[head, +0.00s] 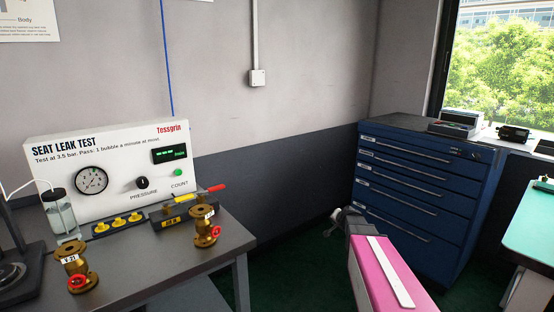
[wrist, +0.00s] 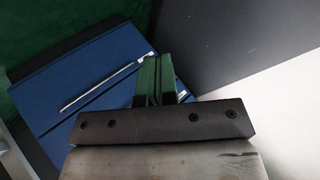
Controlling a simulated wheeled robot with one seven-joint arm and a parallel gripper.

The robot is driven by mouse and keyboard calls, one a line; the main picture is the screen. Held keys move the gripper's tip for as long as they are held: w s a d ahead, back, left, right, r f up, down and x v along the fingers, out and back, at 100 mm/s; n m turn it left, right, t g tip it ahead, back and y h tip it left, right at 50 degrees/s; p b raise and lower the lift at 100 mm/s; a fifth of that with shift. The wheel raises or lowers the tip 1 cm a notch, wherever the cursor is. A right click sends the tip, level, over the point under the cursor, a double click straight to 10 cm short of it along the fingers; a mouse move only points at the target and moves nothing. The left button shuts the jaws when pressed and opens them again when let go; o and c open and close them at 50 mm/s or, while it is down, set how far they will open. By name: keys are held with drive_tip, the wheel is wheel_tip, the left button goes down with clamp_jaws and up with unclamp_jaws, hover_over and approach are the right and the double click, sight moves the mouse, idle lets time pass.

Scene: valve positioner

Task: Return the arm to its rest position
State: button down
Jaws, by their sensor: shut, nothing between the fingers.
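My gripper (wrist: 157,78) shows in the wrist view, with its two fingers side by side and together, nothing between them. Its dark mounting bar crosses the lower part of that view. Beyond the fingers is the blue drawer cabinet (wrist: 75,85), seen tilted, with a long handle to the left of the fingers. In the head view the same blue drawer cabinet (head: 425,190) stands against the wall at right. I cannot clearly make out my fingers in the head view.
At left a table (head: 150,262) carries the seat leak test panel (head: 110,170), a brass valve with a red handwheel (head: 75,268) and another brass valve (head: 205,228). A teal-topped bench (head: 532,230) stands at far right. Dark green floor (head: 300,265) is clear between table and cabinet.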

drive_tip(key=s+a+f+n+g, duration=0.1)
drive_tip(key=s+a+n+g, duration=0.1)
drive_tip(key=s, duration=0.7)
drive_tip(key=s+a+n+g+h, duration=0.1)
drive_tip(key=s+a+n+g, duration=0.2)
drive_tip(key=s, duration=0.7)
drive_tip(key=s+a+f+n+g, duration=0.1)
drive_tip(key=s+a+g, duration=0.3)
drive_tip(key=s, duration=0.5)
drive_tip(key=shift+s+f+n+g, duration=0.3)
drive_tip(key=shift+n+g, duration=0.1)
drive_tip(key=shift+n, duration=0.4)
